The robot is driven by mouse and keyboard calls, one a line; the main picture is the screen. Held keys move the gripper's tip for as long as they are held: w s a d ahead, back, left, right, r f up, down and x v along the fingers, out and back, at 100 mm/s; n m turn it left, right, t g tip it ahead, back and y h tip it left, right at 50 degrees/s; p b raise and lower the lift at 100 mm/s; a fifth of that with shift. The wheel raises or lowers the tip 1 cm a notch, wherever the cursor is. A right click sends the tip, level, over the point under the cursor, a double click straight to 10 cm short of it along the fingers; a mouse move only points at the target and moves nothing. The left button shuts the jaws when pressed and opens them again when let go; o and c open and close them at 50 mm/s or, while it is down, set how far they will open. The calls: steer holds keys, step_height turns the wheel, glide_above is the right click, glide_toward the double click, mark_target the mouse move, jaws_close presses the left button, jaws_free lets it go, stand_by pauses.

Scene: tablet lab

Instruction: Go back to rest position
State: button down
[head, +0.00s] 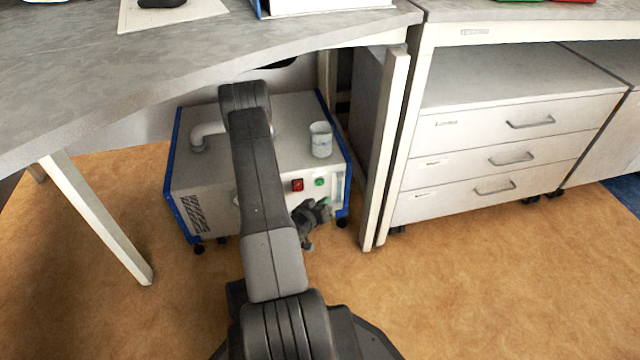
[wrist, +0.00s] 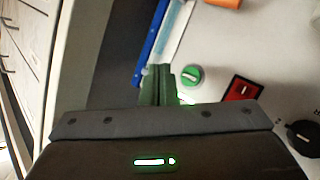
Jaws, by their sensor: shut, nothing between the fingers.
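My gripper (head: 322,207) is in front of the lower right of a white box-shaped machine (head: 255,165) with blue edges, under the desk. In the wrist view its dark fingers (wrist: 158,82) are together and empty, close to a round green knob (wrist: 191,75). I cannot tell whether they touch the panel. The green knob (head: 320,181) and a red switch (head: 297,185) show on the front panel in the head view. The red switch (wrist: 242,90) and a black knob (wrist: 303,137) lie to the right in the wrist view. My arm hides part of the machine's front.
A light cup (head: 321,140) stands on the machine. The desk top (head: 90,75) overhangs from the left, with a desk leg (head: 95,215) at left and another (head: 385,150) just right of the machine. A white drawer cabinet (head: 500,150) is at right. The brown floor (head: 470,290) is clear.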

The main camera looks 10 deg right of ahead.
steer(key=shift+w, duration=0.1)
steer(key=w+p, duration=0.2)
steer(key=shift+r+p, duration=0.25)
steer(key=shift+p, duration=0.05)
steer(key=shift+p, duration=0.45)
steer(key=s+b, duration=0.1)
steer(key=s, duration=0.5)
steer(key=shift+f, duration=0.25)
steer(key=shift+w, duration=0.1)
steer(key=w+b, duration=0.1)
steer(key=w, duration=0.2)
steer(key=w+b, duration=0.1)
steer(key=w, duration=0.1)
steer(key=shift+w+f+b, duration=0.25)
steer(key=shift+b, duration=0.1)
